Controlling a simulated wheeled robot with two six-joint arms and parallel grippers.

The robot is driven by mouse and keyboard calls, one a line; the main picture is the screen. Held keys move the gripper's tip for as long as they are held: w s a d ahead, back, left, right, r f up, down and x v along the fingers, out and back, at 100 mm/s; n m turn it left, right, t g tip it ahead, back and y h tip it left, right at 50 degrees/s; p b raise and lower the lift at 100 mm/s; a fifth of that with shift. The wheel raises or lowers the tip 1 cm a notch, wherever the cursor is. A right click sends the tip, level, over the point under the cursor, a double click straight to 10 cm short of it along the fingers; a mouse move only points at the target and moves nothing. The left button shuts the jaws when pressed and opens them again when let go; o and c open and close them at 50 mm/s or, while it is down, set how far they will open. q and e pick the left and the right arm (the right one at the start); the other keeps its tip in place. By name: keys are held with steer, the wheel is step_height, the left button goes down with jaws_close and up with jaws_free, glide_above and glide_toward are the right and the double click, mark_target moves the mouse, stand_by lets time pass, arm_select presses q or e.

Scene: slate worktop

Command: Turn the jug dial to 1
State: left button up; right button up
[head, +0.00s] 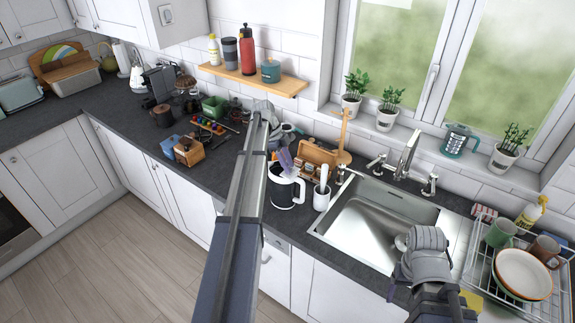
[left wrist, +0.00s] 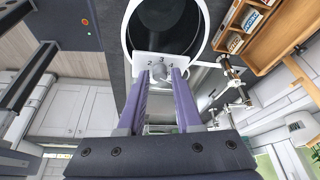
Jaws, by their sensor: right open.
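The jug (head: 285,190), dark with a white rim and handle, stands on the worktop left of the sink. In the left wrist view the jug (left wrist: 133,30) is at the top, with a pale dial plate (left wrist: 150,60) showing 2, 3 and 4. A round grey dial knob (left wrist: 160,75) sits below the 3; I cannot tell where it points. My left gripper (left wrist: 164,74) has its purple fingers on either side of the knob, apart, with a small gap. In the head view my left gripper (head: 286,160) is just behind the jug. My right gripper (head: 392,291) is open near the sink's front edge.
The sink (head: 375,220) and dish rack (head: 520,285) lie further right. Wooden boxes (head: 188,152) stand on the left.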

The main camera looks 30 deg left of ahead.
arm_select(q)
jaws_close()
steer(key=shift+s, duration=0.1)
stand_by(0.3)
